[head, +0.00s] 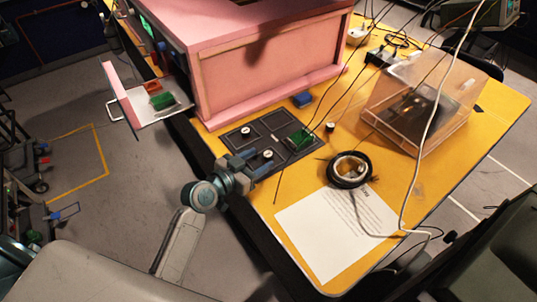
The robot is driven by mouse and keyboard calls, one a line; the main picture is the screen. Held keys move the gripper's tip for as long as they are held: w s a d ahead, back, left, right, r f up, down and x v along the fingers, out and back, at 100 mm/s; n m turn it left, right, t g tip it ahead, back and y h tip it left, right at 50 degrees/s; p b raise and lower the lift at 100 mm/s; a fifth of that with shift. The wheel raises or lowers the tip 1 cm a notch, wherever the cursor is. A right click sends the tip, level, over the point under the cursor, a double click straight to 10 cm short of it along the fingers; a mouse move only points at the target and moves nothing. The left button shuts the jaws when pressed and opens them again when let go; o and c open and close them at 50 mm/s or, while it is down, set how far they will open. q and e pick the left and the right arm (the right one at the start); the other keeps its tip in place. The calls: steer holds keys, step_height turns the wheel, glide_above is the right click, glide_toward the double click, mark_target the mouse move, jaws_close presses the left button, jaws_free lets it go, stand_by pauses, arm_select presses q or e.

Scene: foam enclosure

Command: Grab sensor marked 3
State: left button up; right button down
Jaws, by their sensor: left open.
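A dark mat (234,140) with outlined compartments lies on the yellow table beside the pink foam box. Small round white-topped pieces sit on it, one toward the back left (245,131) and one near the front (267,154). A green piece (300,138) lies at the mat's right end. Any number markings are too small to read, so I cannot tell which is sensor 3. My left gripper (257,164) is open at the mat's front edge, close to the front white-topped piece, with nothing visibly held. My right gripper is out of view.
The pink foam box (262,85) stands behind the mat. An open tray (150,114) at its left holds green and red blocks. A black cable coil (349,170), a printed sheet (335,228) and a clear bin (419,105) stand to the right. Cables hang across the table's right side.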

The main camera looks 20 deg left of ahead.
mark_target(267, 154)
arm_select(q)
steer(key=p+x, duration=0.1)
steer(key=x, duration=0.2)
steer(key=shift+w+d+r+p, duration=0.1)
steer(key=shift+w+d+p, duration=0.15)
steer(key=shift+p, duration=0.15)
steer(key=shift+w+d+f, duration=0.2)
steer(key=shift+w+d, duration=0.05)
steer(key=shift+w, duration=0.15)
steer(key=c, duration=1)
